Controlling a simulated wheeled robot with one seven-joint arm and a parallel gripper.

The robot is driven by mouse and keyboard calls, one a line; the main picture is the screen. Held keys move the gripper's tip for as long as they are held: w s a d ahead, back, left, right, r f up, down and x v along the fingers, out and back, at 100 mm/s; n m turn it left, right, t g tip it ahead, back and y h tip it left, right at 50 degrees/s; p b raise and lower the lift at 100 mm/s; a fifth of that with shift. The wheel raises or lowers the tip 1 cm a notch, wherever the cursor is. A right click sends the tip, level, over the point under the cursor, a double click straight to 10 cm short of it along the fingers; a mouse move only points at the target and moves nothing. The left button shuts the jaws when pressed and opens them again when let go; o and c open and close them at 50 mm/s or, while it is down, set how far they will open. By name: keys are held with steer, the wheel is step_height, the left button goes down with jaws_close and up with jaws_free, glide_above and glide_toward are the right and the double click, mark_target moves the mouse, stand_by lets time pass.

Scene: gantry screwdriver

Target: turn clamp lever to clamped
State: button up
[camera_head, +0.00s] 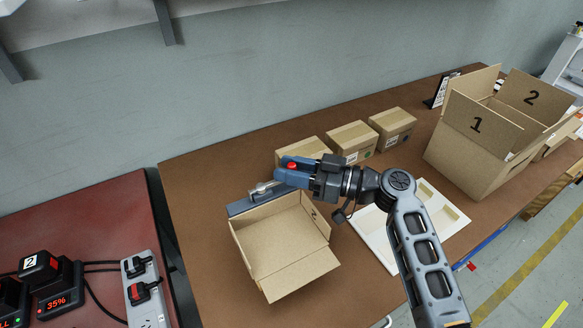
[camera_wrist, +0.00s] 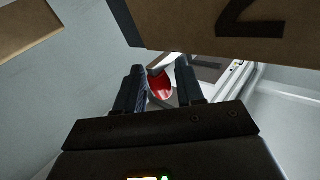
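The clamp lever shows as a red grip (camera_head: 291,165) with a silver metal part (camera_head: 262,187) to its left, above a dark blue-grey bar (camera_head: 240,208) at the back edge of an open box. My gripper (camera_head: 287,173) is at the red grip, its blue fingers partly hiding it. In the wrist view the red grip (camera_wrist: 160,85) shows between the two dark fingers of my gripper (camera_wrist: 160,82), which stand apart with a gap beside the red. The lever's full length and pivot are hidden.
The open carton (camera_head: 281,245) stands just below my gripper; its flap marked 2 (camera_wrist: 230,25) looms close in the wrist view. Small closed boxes (camera_head: 351,140) stand behind. A white tray (camera_head: 445,226) and a larger open box (camera_head: 470,145) are right. The brown table (camera_head: 205,255) is clear at left.

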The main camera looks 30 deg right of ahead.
jaws_close()
steer(key=shift+w+f+b, duration=0.15)
steer(key=shift+b, duration=0.25)
